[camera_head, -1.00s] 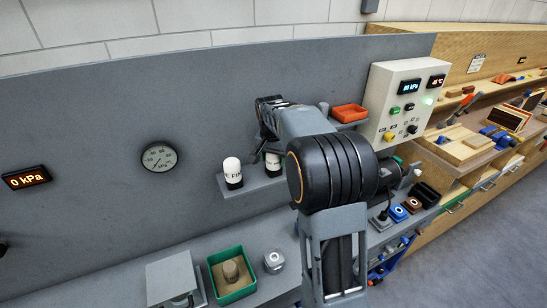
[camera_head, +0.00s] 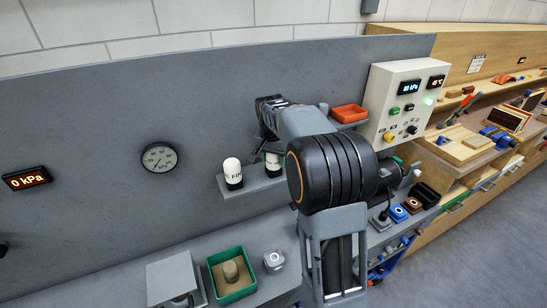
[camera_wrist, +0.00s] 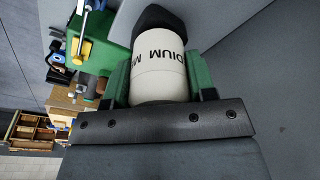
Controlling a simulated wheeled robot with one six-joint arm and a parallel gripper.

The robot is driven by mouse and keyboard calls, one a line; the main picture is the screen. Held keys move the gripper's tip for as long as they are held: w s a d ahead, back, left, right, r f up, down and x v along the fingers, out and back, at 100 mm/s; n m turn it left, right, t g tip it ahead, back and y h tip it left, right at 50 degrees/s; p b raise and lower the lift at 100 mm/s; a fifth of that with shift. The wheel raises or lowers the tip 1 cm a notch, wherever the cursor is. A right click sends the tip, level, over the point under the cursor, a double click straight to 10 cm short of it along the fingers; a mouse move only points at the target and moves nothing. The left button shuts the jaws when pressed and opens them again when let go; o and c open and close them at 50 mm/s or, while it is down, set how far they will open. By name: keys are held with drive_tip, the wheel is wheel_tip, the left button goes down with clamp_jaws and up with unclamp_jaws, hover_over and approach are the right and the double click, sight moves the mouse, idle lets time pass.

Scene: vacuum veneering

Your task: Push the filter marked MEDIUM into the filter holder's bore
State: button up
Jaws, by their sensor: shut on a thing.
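In the wrist view my gripper (camera_wrist: 165,85) is shut on a white filter (camera_wrist: 158,72) with a dark end. Its printed letters, partly hidden, read as part of MEDIUM. The green fingers stand on both sides of it. In the head view my arm hides the gripper's fingertips. A white filter with a black base (camera_head: 232,170) stands on the wall shelf. Another white one (camera_head: 272,162) is partly hidden by my arm; I cannot tell whether it is on the shelf. A small grey metal fitting (camera_head: 274,260) on the bench may be the filter holder; its bore is not clear.
A green tray (camera_head: 214,277) holding a brown cylinder stands on the bench, beside a grey box (camera_head: 170,278). An orange tray (camera_head: 349,113) sits by the control panel (camera_head: 385,92). A green body with a yellow handle (camera_wrist: 82,48) is near the gripper in the wrist view.

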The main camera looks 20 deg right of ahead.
drive_tip(key=shift+r+p, duration=1.4)
drive_tip(key=shift+r, duration=0.4)
drive_tip(key=shift+f, duration=0.1)
